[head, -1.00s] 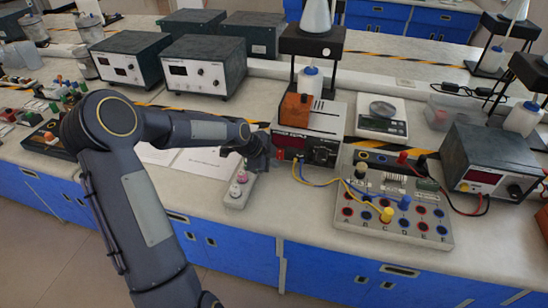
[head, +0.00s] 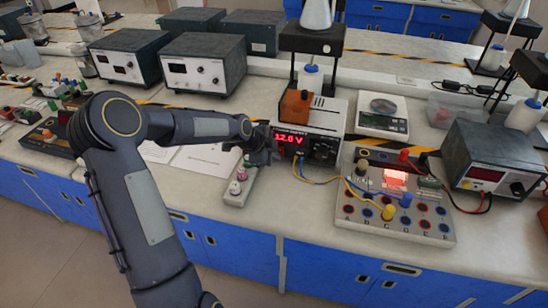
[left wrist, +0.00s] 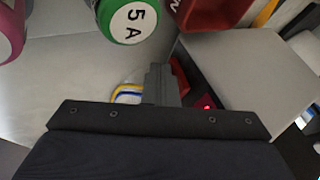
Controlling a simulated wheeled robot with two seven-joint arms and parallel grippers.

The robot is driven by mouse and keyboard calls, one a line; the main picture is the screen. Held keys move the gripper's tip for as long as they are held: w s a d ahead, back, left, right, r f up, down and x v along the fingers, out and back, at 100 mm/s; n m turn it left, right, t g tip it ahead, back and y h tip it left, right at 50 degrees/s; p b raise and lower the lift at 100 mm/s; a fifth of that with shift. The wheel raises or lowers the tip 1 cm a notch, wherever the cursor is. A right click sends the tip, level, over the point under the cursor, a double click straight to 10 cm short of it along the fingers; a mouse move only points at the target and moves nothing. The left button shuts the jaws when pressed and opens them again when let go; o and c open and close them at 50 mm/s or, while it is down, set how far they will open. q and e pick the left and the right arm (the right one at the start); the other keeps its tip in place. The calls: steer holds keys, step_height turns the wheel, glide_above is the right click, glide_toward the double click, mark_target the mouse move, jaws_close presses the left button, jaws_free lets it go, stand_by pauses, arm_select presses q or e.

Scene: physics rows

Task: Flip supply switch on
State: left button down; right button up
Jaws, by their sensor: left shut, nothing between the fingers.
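The power supply (head: 335,116) stands at the middle of the bench, and its red display (head: 290,138) is lit and reads about 12.0 V. My left gripper (head: 264,152) is shut and empty at the left end of the supply's front. In the left wrist view its closed fingers (left wrist: 160,84) are beside a red part (left wrist: 180,76), probably the supply switch. A small red glow (left wrist: 207,105) shows close by. I cannot tell whether the fingers touch the switch. The switch is hidden by the gripper in the head view.
A circuit board (head: 365,220) with blue and yellow leads stands right of the supply; its lamp (head: 397,179) glows red. A balance (head: 383,120) and another supply (head: 490,155) stand to the right.

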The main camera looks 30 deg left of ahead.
arm_select(q)
steer(key=shift+r, duration=0.15)
steer(key=shift+r+p, duration=0.45)
steer(key=shift+r, duration=0.25)
steer(key=shift+s, duration=0.1)
